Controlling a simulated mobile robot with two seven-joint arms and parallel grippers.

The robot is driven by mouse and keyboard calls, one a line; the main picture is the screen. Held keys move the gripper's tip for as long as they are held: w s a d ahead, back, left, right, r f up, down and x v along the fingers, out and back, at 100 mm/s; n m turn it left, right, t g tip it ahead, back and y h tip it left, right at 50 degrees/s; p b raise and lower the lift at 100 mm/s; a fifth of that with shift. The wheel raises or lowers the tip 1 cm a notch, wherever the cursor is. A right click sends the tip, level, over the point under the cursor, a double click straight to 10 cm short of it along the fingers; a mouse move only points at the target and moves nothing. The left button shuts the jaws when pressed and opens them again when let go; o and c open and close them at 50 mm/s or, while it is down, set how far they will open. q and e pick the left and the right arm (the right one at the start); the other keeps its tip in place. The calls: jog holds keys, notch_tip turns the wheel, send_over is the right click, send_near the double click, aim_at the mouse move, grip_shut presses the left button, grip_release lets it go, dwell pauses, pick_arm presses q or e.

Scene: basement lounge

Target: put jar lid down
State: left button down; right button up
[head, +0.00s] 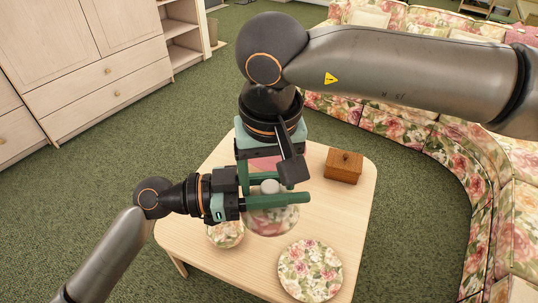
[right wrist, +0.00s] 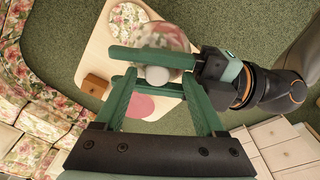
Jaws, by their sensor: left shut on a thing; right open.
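The jar lid (head: 271,220) appears as a clear rounded glass piece with a pale knob (head: 270,187). My left gripper (head: 288,193) is shut on the lid at this knob, above the wooden table (head: 346,202). In the right wrist view the knob (right wrist: 157,76) shows between the left fingers, with the blurred glass (right wrist: 168,38) beyond. My right gripper (head: 272,178) is open. Its fingers reach down on both sides of the knob and close to the left fingers; I cannot tell whether they touch. I see no separate jar body.
A large floral plate (head: 310,271) lies near the table's front edge, a smaller floral dish (head: 226,235) to its left. A brown wooden box (head: 343,167) stands at the back right. A pink round piece (right wrist: 140,107) lies on the table. A floral sofa (head: 400,130) curves around the right.

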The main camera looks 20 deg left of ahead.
jog(key=shift+w+f, duration=0.1)
jog(key=shift+f, duration=1.05)
jog(key=shift+a, duration=0.2)
grip_shut()
pick_arm(q)
jog(key=c, duration=0.9)
grip_release()
pick_arm(e)
jog(key=shift+r, duration=0.1)
pick_arm(q)
jog(key=o, duration=0.5)
jog(key=shift+c, duration=0.2)
pick_arm(e)
jog(key=shift+d, duration=0.1)
